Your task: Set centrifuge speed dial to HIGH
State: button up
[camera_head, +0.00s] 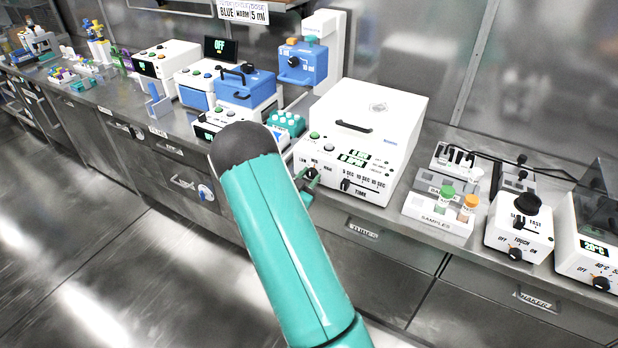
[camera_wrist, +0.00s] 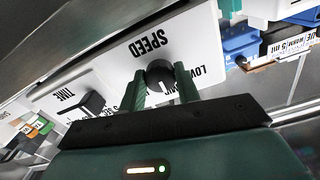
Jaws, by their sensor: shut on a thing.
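The centrifuge (camera_head: 372,125) is a large white box with a handle on its lid and a lit green display on its front. Its speed dial (camera_wrist: 160,74) is a round black knob under the upside-down word SPEED in the wrist view. A white mark shows on the knob's lower part, but I cannot tell which setting it points to. My gripper (camera_wrist: 163,86) is shut on the speed dial, one green finger on each side. In the head view my gripper (camera_head: 309,181) is at the left of the front panel, and it hides most of the dial.
A black TIME knob (camera_head: 346,185) sits on the same panel, right of my gripper. The floor in front is clear.

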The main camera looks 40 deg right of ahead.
jog(key=m, duration=0.6)
jog(key=shift+m, duration=0.3)
jog(key=m, duration=0.5)
jog(key=shift+m, duration=0.3)
jog(key=o, duration=1)
jog(key=shift+a, duration=0.1)
jog(key=v, duration=1.3)
jog(key=shift+a+r, duration=0.1)
jog(key=shift+a, duration=0.3)
